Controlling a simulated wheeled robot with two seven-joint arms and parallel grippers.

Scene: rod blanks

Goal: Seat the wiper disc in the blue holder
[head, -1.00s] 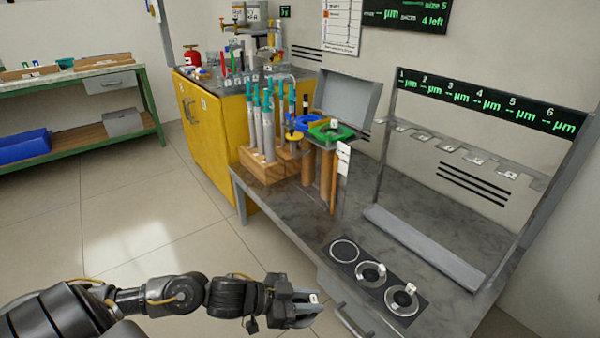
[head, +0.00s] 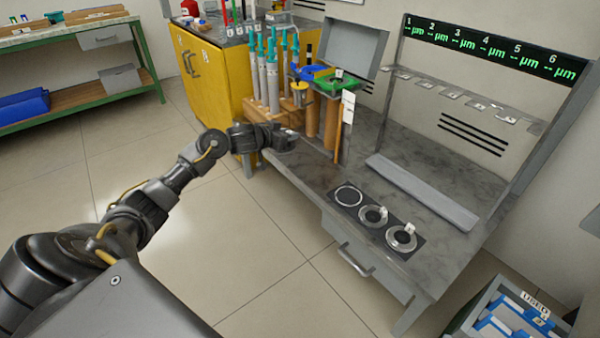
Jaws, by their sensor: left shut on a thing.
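My left gripper (head: 284,139) is shut at the rear left edge of the grey bench, in front of the wooden rod rack. It holds the wiper disc, which is almost wholly hidden by the fingers. The blue holder (head: 308,72) stands above and just right of the gripper, beside a green holder (head: 341,83) and a yellow one (head: 300,88). The gripper is apart from the blue holder, lower and nearer to me. My right gripper is not in view.
Several teal-topped rods (head: 271,75) stand upright left of the holders. A grey open-lidded box (head: 350,50) is behind them. A display frame with hooks (head: 465,97) stands at the right. The bench middle (head: 330,165) is clear. A bin marked USED (head: 510,315) is at lower right.

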